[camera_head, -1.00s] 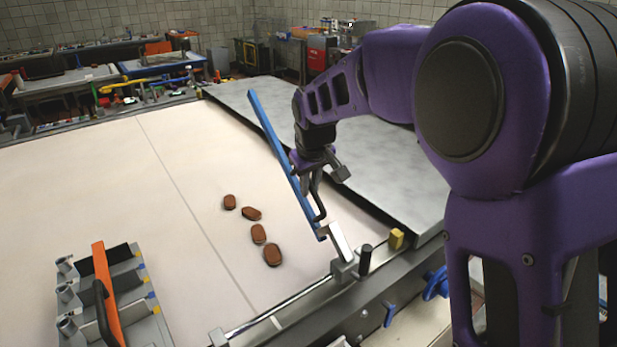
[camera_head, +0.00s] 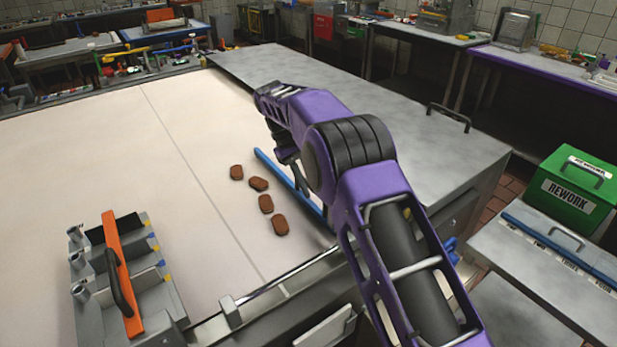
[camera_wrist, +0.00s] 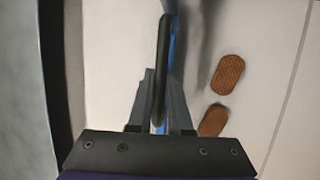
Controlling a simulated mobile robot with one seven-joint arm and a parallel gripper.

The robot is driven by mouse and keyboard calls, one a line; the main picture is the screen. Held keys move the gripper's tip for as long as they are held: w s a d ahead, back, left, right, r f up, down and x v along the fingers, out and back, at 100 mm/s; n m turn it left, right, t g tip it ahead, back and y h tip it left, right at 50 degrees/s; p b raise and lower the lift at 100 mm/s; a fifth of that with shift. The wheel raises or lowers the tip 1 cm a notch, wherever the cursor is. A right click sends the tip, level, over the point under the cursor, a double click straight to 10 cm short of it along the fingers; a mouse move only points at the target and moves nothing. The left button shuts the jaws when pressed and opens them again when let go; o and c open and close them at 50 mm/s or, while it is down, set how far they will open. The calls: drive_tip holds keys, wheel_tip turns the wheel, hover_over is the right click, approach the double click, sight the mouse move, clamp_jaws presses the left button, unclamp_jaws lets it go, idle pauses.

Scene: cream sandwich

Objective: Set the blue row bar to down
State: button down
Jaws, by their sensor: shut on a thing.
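The blue row bar (camera_head: 266,162) runs low along the right side of the pale work surface, and appears to lie flat or nearly so. My arm hides part of it and its near end. In the wrist view the bar (camera_wrist: 172,45) passes beneath its black handle (camera_wrist: 161,70). My gripper (camera_wrist: 161,105) is shut on this handle, with a grey finger on each side.
Several brown biscuits (camera_head: 265,203) lie just left of the bar. An orange bar (camera_head: 122,275) with a black handle stands on a grey fixture at the front left. A grey metal top (camera_head: 330,90) borders the surface on the right. A green REWORK box (camera_head: 570,190) stands far right.

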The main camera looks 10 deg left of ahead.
drive_tip(key=shift+f, duration=0.5)
drive_tip(key=c, duration=0.8)
unclamp_jaws()
drive_tip(key=shift+c, duration=0.2)
wheel_tip(320, 180, up, 10)
drive_tip(key=shift+r, duration=0.1)
